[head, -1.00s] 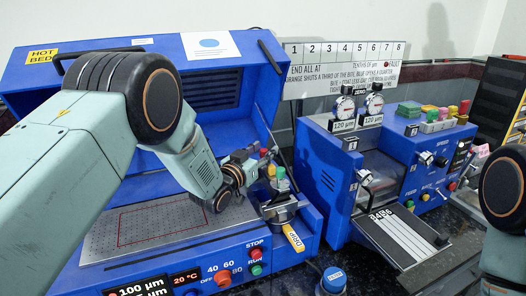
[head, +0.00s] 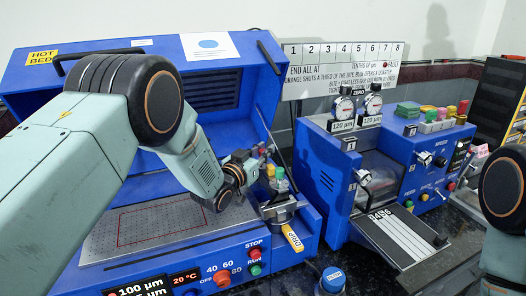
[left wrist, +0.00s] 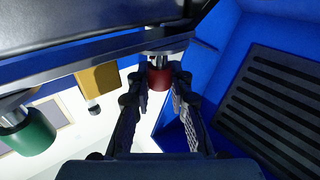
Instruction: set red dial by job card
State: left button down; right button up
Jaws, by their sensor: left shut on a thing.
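My left gripper (head: 264,150) is at the tool end beside the hot bed's right side. In the left wrist view its two fingers (left wrist: 160,84) are shut on a dark red round dial (left wrist: 160,77), one finger on each side. My right gripper is out of view.
The blue hot bed (head: 105,262) has an open lid and a perforated plate. A blue coater (head: 330,170) stands to the right, with two dial gauges (head: 343,108) (head: 373,104) labelled 120 µm. My right arm is at the right edge.

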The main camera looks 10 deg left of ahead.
pick_arm(q)
jog(key=shift+r+m+g+h+b, duration=0.15)
jog(key=shift+m+g+h+b, duration=0.3)
jog(key=shift+m+h, duration=0.55)
dwell(0.6)
jog(key=shift+w+m+g+h+b, duration=0.1)
jog(key=shift+m+g+h+b, duration=0.35)
jog(key=shift+h, duration=0.55)
jog(key=m+g+h+b, duration=0.1)
jog(key=h, duration=0.1)
jog(key=m+g+h+b, duration=0.1)
jog(key=m+g, duration=0.1)
jog(key=shift+a+f+h, duration=0.1)
jog(key=shift+f+h, duration=0.1)
jog(key=shift+h, duration=0.2)
jog(key=shift+m+g+h+b, duration=0.7)
jog(key=shift+m+g+b, duration=0.3)
jog(key=shift+g, duration=0.2)
jog(key=m+g+h+b, duration=0.1)
jog(key=g+b, duration=0.1)
jog(key=b, duration=0.1)
jog(key=shift+m, duration=0.25)
jog(key=shift+g+h+b, duration=0.3)
jog(key=shift+g+b, duration=0.2)
jog(key=shift+b, duration=0.25)
jog(key=c, duration=1.2)
grip_release()
jog(key=shift+m, duration=0.3)
